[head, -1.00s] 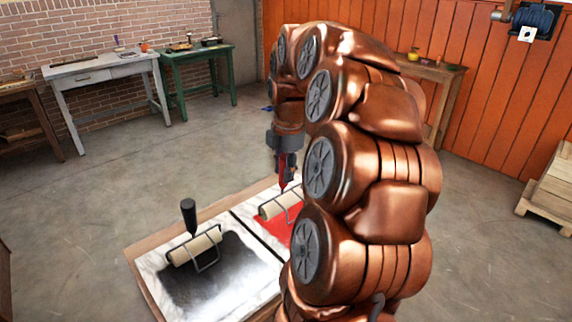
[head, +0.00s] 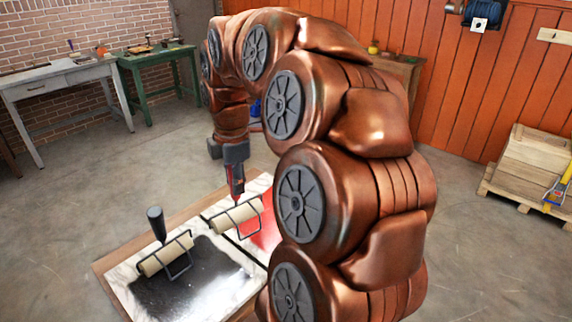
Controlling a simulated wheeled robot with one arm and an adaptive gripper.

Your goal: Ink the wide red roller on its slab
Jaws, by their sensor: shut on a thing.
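The wide red roller (head: 236,216) has a cream cylinder in a dark wire frame with a red handle. It is at the left edge of the red ink on its marble slab (head: 216,205). My gripper (head: 236,178) is above it, pointing down, shut on the red handle. I cannot tell whether the cylinder touches the slab. My arm hides the right part of the red ink (head: 264,232).
A second roller (head: 166,254) with a black handle lies on the neighbouring slab with black ink (head: 195,285). A green table (head: 155,56) and a grey table (head: 62,78) stand at the back left. A pallet with boxes (head: 530,170) is at the right.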

